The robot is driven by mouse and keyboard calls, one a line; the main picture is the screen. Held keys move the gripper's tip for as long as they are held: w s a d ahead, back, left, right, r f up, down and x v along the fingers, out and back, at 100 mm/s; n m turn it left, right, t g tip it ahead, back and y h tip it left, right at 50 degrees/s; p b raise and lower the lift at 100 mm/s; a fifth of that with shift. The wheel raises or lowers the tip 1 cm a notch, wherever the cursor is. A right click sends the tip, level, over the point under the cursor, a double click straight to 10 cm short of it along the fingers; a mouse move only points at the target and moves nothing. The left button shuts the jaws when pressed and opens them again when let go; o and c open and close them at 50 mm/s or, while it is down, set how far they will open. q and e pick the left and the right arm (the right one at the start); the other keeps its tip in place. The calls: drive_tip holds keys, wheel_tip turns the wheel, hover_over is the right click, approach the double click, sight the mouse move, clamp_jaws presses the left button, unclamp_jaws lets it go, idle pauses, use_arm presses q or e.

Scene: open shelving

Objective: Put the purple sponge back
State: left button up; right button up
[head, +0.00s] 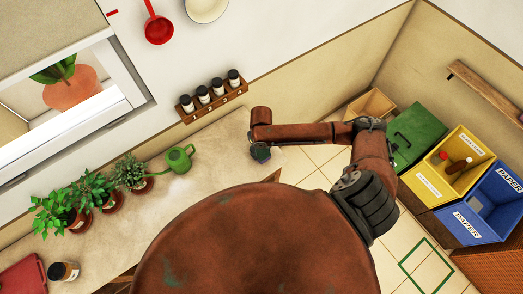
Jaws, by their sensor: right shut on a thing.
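My right arm comes in from the right and reaches over the far end of the counter (215,150). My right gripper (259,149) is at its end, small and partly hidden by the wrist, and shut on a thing. A small dark bluish-purple piece, which looks like the purple sponge (263,156), shows at the fingers, just above or at the counter's edge. Whether it touches the counter I cannot tell. My left gripper is not in view.
A green watering can (179,159) and several potted plants (130,172) stand along the wall. A spice rack (211,96) hangs above the counter. At the right stand a green bin (418,132), a yellow bin (452,165) and a blue bin (492,208). The counter between can and gripper is clear.

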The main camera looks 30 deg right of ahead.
sight(261, 152)
drive_tip(key=shift+f, duration=0.15)
drive_tip(key=o, duration=1)
wheel_tip(261, 152, up, 12)
drive_tip(key=shift+r+b, duration=0.2)
drive_tip(key=shift+b, duration=0.25)
